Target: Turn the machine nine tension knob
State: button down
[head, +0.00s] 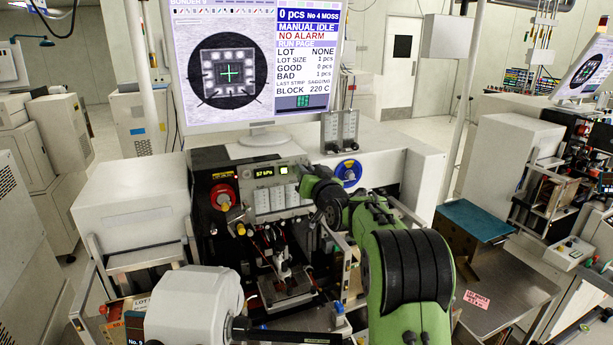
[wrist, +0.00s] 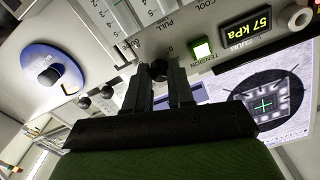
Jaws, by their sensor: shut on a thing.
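The wire bonding machine's front panel (wrist: 225,80) fills the upper part of the wrist view, tilted by the camera. The small black tension knob (wrist: 159,70) is near the "TENSION" lettering. My gripper (wrist: 158,76) has its two dark fingers on either side of this knob and is shut on it. The fingers hide part of the knob, so its pointer cannot be read. In the head view my gripper (head: 306,180) reaches the panel from the right, and my arm hides the knob. The kPa display (wrist: 248,35) reads 57 kPa and also shows in the head view (head: 264,173).
The monitor (head: 250,65) stands above, showing "MANUAL IDLE" and "NO ALARM". The bonding head and wires (head: 285,255) are below.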

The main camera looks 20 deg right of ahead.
jog(key=m+p, duration=0.1)
jog(key=m, duration=2.4)
jog(key=shift+f, duration=0.1)
jog(key=shift+f+m, duration=0.1)
jog(key=shift+m, duration=0.2)
jog(key=c, duration=1)
grip_release()
jog(key=shift+s, duration=0.1)
